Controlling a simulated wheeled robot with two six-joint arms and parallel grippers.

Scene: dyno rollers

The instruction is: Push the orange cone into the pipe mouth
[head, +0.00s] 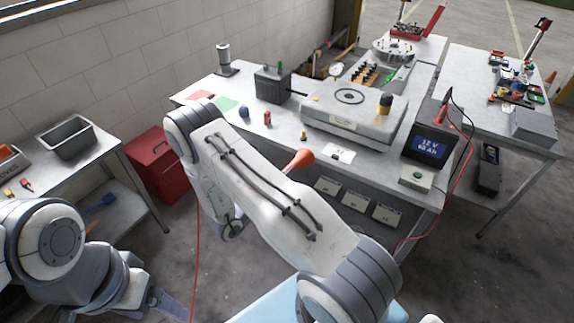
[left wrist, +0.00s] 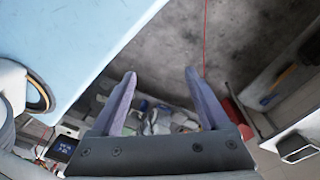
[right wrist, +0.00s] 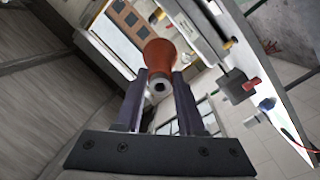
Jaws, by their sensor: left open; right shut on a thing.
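The orange cone (head: 298,161) shows in the head view past the edge of my right arm, in front of the main bench. In the right wrist view the cone (right wrist: 159,54) sits between the fingertips of my right gripper (right wrist: 158,84), which is shut on it. Its narrow end, with a dark round hole, faces that camera. In the head view my right arm hides this gripper. My left gripper (left wrist: 158,85) is open and empty, with floor and clutter beyond its fingers. I cannot make out a pipe mouth in any view.
The main bench holds a grey box with a round ring (head: 349,96), a dark box (head: 272,84), a blue piece (head: 244,111), a red piece (head: 267,118) and a display (head: 431,147). A red cabinet (head: 158,165) stands left. A red cable (head: 197,255) hangs to the floor.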

